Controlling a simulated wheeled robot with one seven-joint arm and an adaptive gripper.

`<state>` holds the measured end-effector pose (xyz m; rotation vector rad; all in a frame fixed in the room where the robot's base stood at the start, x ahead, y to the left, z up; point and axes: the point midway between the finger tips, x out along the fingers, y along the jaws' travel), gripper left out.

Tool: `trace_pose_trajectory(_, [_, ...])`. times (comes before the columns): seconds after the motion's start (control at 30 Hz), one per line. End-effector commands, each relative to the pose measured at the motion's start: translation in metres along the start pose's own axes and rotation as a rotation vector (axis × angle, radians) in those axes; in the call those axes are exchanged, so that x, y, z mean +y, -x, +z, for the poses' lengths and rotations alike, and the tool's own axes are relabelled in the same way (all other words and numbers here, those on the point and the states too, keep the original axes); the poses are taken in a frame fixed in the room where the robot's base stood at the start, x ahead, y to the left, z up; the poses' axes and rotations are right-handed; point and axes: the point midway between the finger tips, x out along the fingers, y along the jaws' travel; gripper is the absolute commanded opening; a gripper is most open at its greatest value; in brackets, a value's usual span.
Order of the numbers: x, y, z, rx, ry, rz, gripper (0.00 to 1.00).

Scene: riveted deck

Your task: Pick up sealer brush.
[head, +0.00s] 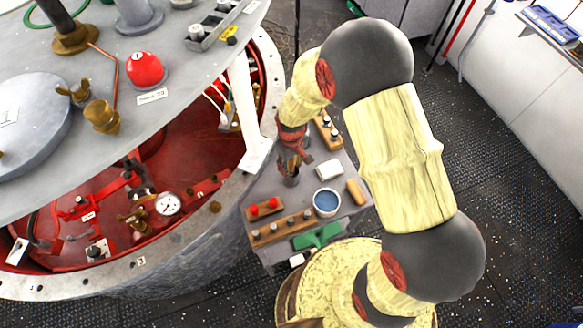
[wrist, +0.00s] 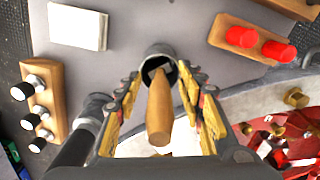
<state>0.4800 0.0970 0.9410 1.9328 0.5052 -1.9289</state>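The brush (wrist: 160,108), with a wooden handle and a grey metal collar, stands handle-up in a round metal cup (wrist: 158,50); its lower end is hidden inside. My gripper (wrist: 160,88) is open, with one finger on each side of the handle and gaps visible between fingers and wood. In the head view my gripper (head: 291,158) hangs over the small grey table (head: 296,196), just above the cup (head: 291,181). The brush cannot be made out clearly there.
The table also holds a white pad (head: 329,169), a blue-filled tin (head: 326,203), a wooden block (head: 356,192), a red-knobbed rack (head: 264,208), black-knobbed racks (head: 280,229) and a green item (head: 317,236). The large round vessel (head: 215,225) stands close on the left.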

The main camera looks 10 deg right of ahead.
Motion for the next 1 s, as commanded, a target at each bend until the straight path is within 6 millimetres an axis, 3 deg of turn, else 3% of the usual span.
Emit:
trace_pose_trajectory(0.67, [0.0000, 0.0004, 0.0000, 0.000, 0.000, 0.000, 0.01])
trace_pose_trajectory(1.0, [0.0000, 0.0005, -0.0001, 0.000, 0.000, 0.000, 0.00])
